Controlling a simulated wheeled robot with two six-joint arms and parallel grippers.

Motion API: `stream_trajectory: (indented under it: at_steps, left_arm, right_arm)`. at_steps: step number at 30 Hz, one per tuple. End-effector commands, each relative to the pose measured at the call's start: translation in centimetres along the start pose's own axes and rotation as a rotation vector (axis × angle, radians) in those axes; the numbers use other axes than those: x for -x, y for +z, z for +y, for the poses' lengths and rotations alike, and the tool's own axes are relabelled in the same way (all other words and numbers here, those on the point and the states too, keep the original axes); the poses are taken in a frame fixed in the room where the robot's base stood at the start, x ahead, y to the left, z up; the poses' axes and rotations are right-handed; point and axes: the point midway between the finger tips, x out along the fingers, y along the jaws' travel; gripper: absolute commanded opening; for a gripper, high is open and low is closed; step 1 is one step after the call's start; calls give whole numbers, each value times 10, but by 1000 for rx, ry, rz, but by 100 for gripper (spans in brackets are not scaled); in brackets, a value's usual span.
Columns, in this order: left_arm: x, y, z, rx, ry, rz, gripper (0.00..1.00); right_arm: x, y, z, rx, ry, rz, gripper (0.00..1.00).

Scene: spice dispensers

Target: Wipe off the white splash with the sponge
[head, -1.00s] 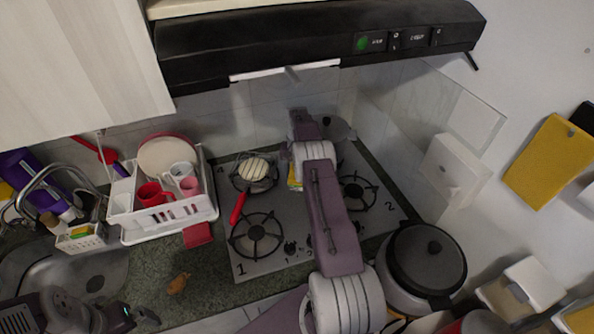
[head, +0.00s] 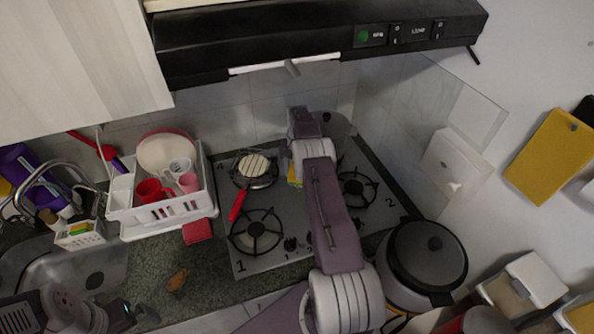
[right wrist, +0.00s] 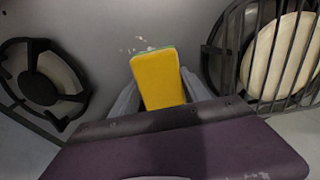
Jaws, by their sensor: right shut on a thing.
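The yellow sponge (right wrist: 158,80) with a green edge is between the two fingers of my right gripper (right wrist: 158,92), which is shut on it, over the grey stove top. In the head view a small yellow part of the sponge (head: 295,174) shows beside my right arm, which hides the gripper. The white splash (right wrist: 137,44) shows as small white specks on the stove top just beyond the sponge's far end. I cannot tell if the sponge touches the surface. My left gripper (head: 128,314) is at the bottom left over the counter; its jaw opening is unclear.
A dish rack (head: 168,222) stands further left. A lidded pot (head: 428,262) is right of my arm.

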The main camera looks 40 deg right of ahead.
Motion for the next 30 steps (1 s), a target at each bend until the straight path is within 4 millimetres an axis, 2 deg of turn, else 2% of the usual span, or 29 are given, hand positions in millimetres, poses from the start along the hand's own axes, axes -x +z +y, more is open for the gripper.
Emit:
stream_trajectory:
  at_steps: [20,23,30]
  left_arm:
    - [-11,1,0,0,0,0,100]
    - [-3,0,0,0,0,0,100]
    - [26,-3,0,0,0,0,100]
  right_arm:
    - [-13,0,0,0,0,0,16]
    - [-9,3,2,0,1,-2,16]
    - [-6,23,12,0,1,-5,16]
